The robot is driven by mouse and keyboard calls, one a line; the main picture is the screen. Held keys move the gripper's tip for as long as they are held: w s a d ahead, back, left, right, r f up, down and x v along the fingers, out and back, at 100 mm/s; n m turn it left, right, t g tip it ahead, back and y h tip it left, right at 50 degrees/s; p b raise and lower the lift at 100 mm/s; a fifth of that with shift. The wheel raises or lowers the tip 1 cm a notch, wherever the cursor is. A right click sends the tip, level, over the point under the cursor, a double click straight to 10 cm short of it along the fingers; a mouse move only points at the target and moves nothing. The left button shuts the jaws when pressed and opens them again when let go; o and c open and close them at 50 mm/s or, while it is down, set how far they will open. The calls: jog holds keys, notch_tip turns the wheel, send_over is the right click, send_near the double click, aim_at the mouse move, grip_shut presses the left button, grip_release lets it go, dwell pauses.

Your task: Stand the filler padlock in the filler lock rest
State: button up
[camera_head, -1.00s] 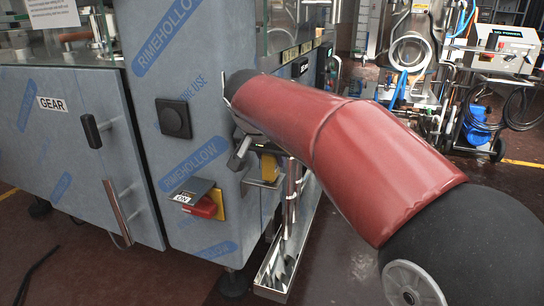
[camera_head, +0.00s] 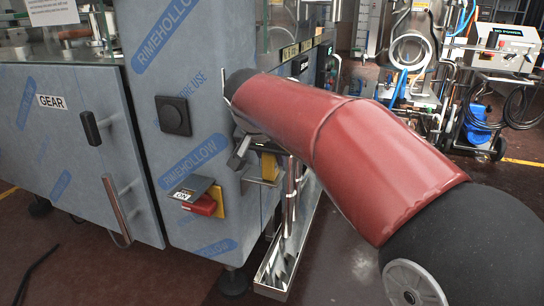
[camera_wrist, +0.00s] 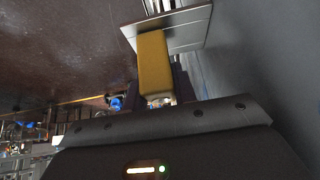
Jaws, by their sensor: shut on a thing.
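The yellow filler padlock (camera_wrist: 153,62) is between the dark fingers of my gripper (camera_wrist: 160,80) in the wrist view, and the gripper is shut on it. In the head view the padlock (camera_head: 269,166) shows as a small yellow block beside the machine's corner, partly hidden by my red-sleeved arm. A bare metal bracket, which looks like the lock rest (camera_wrist: 189,34), is at the padlock's far end in the wrist view. Its edge (camera_head: 262,183) also shows just below the padlock in the head view. I cannot tell whether the padlock touches it. The shackle is not clearly visible.
The film-wrapped machine body (camera_head: 165,70) stands close beside the gripper. A red switch handle (camera_head: 204,206) on a yellow plate juts from it at lower left. A long metal tray (camera_head: 285,262) runs low along the side. Open floor (camera_head: 345,250) lies to the right.

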jog(key=shift+f, duration=0.1)
jog(key=o, duration=1.1)
jog(key=shift+o, duration=0.2)
jog(key=p+v, duration=0.1)
jog(key=v, duration=0.6)
jog(key=s+d+f+n+y+p, duration=0.15)
jog(key=s+d+f, duration=0.25)
jog(key=s+d, duration=0.8)
jog(key=s+d+f+n, duration=0.2)
jog(key=s+d+f, duration=0.2)
jog(key=s+f, duration=0.6)
jog(key=shift+s+d+f+g+y+p, duration=0.2)
jog(key=shift+s+d+g+y+p, duration=0.15)
jog(key=shift+s, duration=0.55)
